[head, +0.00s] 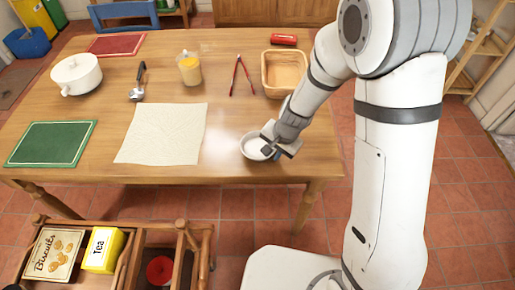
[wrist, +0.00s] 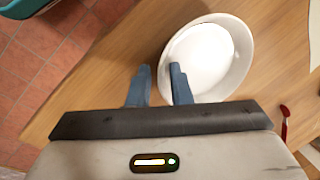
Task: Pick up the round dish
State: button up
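The round dish (head: 252,152) is a shallow white bowl on the wooden table near its front right edge. My gripper (head: 279,148) is low over the dish's right side. In the wrist view my gripper (wrist: 159,84) shows its two blue fingers apart. One finger overlaps the dish's inside and the other is outside it, with the near rim between them. I cannot tell whether either finger touches the dish. My gripper hides part of the dish in the head view.
A cream cloth (head: 162,134) lies left of the dish. The table's front edge (head: 225,179) is close. A wooden cart (head: 150,238) with boxes stands in front.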

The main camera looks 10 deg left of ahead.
grip_shut()
